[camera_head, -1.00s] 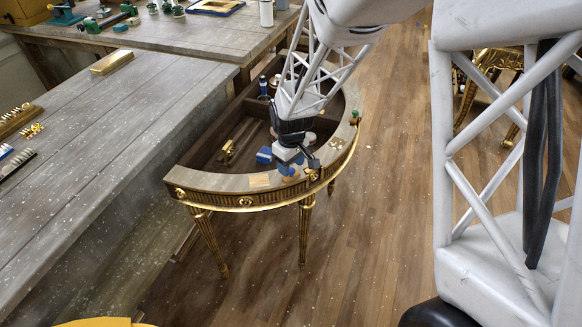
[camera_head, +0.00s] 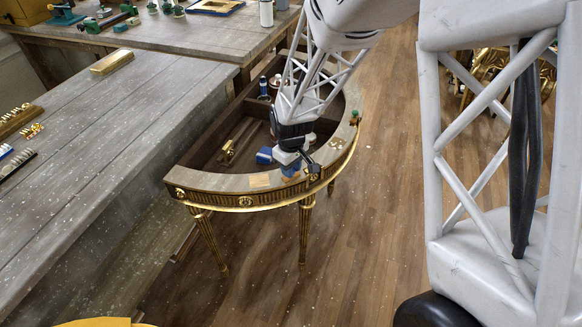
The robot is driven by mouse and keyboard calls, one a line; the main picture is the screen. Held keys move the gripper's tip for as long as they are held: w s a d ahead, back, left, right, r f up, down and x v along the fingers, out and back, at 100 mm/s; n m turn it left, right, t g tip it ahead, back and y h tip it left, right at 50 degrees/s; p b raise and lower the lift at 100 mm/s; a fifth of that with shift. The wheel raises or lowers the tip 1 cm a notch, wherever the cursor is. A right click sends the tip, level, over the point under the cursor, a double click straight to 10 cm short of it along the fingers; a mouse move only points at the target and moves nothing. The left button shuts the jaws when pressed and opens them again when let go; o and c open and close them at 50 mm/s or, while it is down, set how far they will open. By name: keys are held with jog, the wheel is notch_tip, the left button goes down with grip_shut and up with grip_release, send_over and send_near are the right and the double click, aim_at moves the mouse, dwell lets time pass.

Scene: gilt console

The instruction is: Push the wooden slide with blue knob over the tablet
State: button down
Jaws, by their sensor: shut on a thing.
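My gripper (camera_head: 290,161) is low over the front rim of the half-round gilt console (camera_head: 215,182). It is shut on the blue knob (camera_head: 290,171), which shows only in part below the fingers. Beneath the knob a small patch of the wooden slide (camera_head: 291,179) shows on the rim; the rest is hidden by the gripper. A pale, flat square, which looks like the tablet (camera_head: 260,180), lies on the rim just left of the slide and appears uncovered.
A blue block (camera_head: 264,156) sits close left of my gripper. Bottles (camera_head: 263,87) and a brass piece (camera_head: 227,152) are inside the console. Small brass fittings (camera_head: 336,143) and a green knob (camera_head: 354,117) are on the right rim. A grey bench (camera_head: 110,130) stands left.

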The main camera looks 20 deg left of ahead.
jog(key=shift+w, duration=0.1)
jog(key=shift+w+d, duration=0.6)
jog(key=shift+w, duration=0.3)
jog(key=shift+w+d, duration=0.65)
jog(key=shift+w, duration=0.25)
jog(key=shift+w+d, duration=0.6)
jog(key=shift+w, duration=0.3)
jog(key=c, duration=0.9)
grip_release()
jog(key=shift+r, duration=0.2)
notch_tip(320, 180, up, 8)
jog(key=shift+f, duration=0.25)
jog(key=shift+d, duration=0.1)
